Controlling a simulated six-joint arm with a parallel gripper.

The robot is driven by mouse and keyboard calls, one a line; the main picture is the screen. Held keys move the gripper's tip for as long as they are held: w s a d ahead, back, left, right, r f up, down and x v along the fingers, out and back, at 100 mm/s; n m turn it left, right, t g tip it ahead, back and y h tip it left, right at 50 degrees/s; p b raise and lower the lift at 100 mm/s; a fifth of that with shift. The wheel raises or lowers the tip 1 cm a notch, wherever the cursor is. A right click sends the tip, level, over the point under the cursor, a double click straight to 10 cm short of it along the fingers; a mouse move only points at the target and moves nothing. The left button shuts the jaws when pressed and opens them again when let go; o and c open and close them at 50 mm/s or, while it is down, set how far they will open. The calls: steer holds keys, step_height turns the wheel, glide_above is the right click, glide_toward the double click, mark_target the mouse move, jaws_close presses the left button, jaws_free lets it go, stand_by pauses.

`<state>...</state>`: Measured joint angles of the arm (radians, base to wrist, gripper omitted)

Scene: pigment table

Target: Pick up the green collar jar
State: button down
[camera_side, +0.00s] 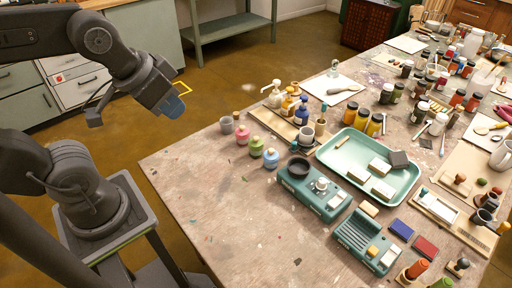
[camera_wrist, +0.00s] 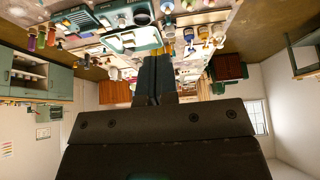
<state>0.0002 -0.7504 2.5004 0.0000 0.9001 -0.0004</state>
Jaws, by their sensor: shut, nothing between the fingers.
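The green collar jar (camera_side: 256,147) stands upright on the near left part of the table in the side view. I cannot clearly make out the green collar jar in the wrist view.
Pump bottles (camera_side: 272,94) stand on a board further back. A teal scale-like device (camera_side: 312,190) and a green tray (camera_side: 365,151) are to the right. The table's front left area (camera_side: 205,185) is clear.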

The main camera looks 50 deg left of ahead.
stand_by(0.4)
steer(key=shift+c, duration=1.9)
jaws_free()
steer(key=shift+w, duration=0.1)
steer(key=n+g, duration=0.6)
steer(key=n, duration=1.3)
glide_above(257, 138)
step_height(257, 138, down, 18)
step_height(257, 138, down, 8)
steer(key=shift+f, duration=0.1)
steer(key=shift+a+f, duration=0.15)
steer(key=shift+f, duration=2.9)
